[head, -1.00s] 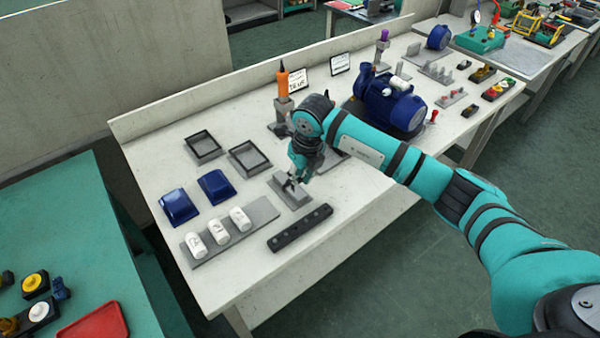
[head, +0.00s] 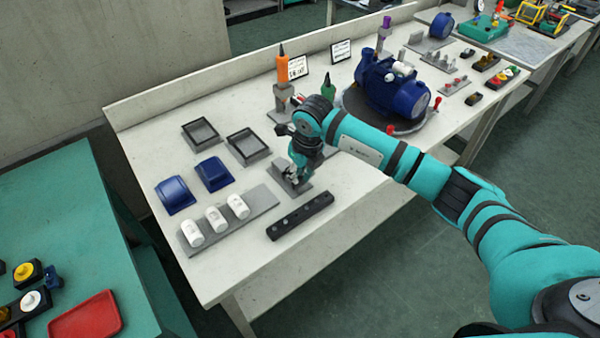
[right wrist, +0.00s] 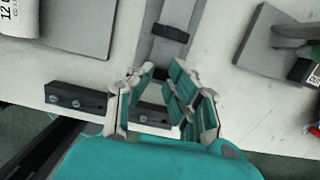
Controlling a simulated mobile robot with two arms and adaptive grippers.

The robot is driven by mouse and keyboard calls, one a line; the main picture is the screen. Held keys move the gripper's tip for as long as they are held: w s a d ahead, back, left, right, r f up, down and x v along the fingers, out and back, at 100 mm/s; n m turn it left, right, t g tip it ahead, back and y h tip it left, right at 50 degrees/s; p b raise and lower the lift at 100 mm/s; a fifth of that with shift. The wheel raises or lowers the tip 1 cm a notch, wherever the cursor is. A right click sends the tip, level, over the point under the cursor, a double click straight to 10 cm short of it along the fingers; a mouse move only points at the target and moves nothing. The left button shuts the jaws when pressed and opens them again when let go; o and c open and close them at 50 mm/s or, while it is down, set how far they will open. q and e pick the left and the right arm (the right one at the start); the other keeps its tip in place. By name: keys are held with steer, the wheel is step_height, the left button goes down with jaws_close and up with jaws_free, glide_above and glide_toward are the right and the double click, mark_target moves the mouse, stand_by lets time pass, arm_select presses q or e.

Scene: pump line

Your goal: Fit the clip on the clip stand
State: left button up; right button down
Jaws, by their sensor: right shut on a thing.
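The clip stand (head: 300,190) is a low grey base with a raised block on the bench, partly hidden under my right gripper (head: 293,174). In the right wrist view the stand (right wrist: 163,55) runs up from between my right fingertips (right wrist: 164,70). A small dark band, which looks like the clip (right wrist: 170,33), lies across the stand's block just beyond the fingertips. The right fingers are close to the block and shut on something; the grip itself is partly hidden. Whether the clip is fully seated cannot be told. My left gripper is in neither view.
A black rail (head: 300,216) lies just in front of the stand. A grey plate (head: 262,200) with white cylinders, blue covers (head: 174,194) and dark trays (head: 247,145) are to the left. A blue pump (head: 390,85) and an orange-handled tool (head: 282,68) stand behind.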

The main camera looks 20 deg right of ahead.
steer(key=shift+f, duration=0.1)
stand_by(0.8)
steer(key=c, duration=1.2)
jaws_free()
steer(key=shift+s+d+r+p, duration=0.1)
steer(key=shift+s+r+p, duration=0.1)
steer(key=shift+r+p, duration=0.6)
steer(key=shift+s+d+r+p, duration=0.15)
steer(key=shift+r+p, duration=0.3)
steer(key=shift+r, duration=0.75)
steer(key=shift+s+a+r+p, duration=0.1)
steer(key=shift+s+r+p, duration=0.1)
steer(key=shift+r+p, duration=0.6)
steer(key=shift+r, duration=0.2)
